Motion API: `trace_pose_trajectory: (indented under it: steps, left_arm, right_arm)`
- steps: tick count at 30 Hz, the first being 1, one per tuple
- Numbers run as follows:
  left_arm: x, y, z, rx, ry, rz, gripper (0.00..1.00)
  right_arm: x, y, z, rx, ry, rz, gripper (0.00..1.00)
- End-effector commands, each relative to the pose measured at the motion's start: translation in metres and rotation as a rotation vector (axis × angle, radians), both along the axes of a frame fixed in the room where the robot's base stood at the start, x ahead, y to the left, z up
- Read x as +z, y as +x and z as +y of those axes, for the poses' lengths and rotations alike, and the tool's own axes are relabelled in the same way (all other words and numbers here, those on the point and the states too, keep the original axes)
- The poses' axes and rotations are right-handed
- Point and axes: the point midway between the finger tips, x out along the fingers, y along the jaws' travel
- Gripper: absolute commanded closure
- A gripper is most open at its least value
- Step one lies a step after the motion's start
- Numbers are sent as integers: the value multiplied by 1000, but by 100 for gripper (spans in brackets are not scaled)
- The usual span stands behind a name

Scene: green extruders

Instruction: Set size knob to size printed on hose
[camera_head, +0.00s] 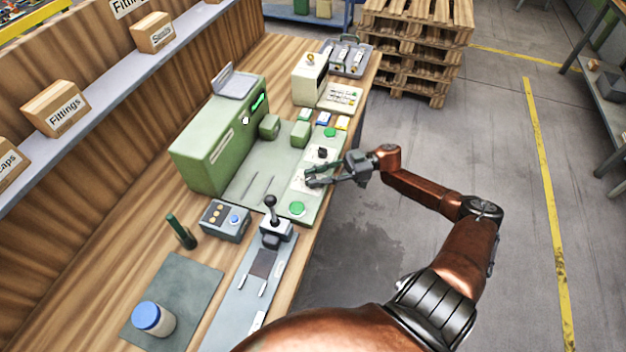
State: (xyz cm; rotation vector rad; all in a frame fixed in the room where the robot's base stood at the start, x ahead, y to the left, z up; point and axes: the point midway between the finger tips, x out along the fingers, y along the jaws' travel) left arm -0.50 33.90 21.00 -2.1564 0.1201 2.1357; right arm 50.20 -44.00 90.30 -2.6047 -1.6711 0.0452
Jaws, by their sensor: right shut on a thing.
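My right gripper (312,176) reaches in from the right over the front panel (289,193) of the green machine (221,140). Its fingers are shut on a small knob at a white dial plate (299,181); the fingers hide most of the knob, and its setting cannot be read. A black knob (321,153) stands on the same panel just beyond the gripper. My left gripper is not in view.
Green buttons (297,208) sit on the panel. A lever (271,214), a grey control box (224,220) and a blue-lidded jar (153,318) stand nearer on the wooden bench. Labelled boxes (56,108) line the shelf. The floor to the right is open; pallets (415,45) stand behind.

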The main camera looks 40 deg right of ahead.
Motion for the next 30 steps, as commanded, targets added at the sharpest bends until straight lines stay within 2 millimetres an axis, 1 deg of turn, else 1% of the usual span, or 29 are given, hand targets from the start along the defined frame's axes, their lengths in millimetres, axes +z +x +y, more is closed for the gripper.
trace_pose_trajectory:
  steps: [1, 4, 16, 17, 24, 30]
  left_arm:
    - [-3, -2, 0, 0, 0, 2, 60]
    - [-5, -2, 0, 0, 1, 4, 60]
    - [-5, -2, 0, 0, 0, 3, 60]
    - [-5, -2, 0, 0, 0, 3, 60]
    - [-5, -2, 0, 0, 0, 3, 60]
    - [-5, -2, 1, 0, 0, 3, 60]
  right_arm:
    - [-3, 0, -1, 9, -3, 2, 99]
    - [-2, 0, 0, 21, -2, 3, 99]
    - [-1, 0, 0, 29, -1, 4, 99]
    - [-1, 0, 0, 29, -1, 4, 74]
    - [-1, 0, 0, 29, 0, 2, 57]
    - [-1, 0, 0, 28, -1, 2, 56]
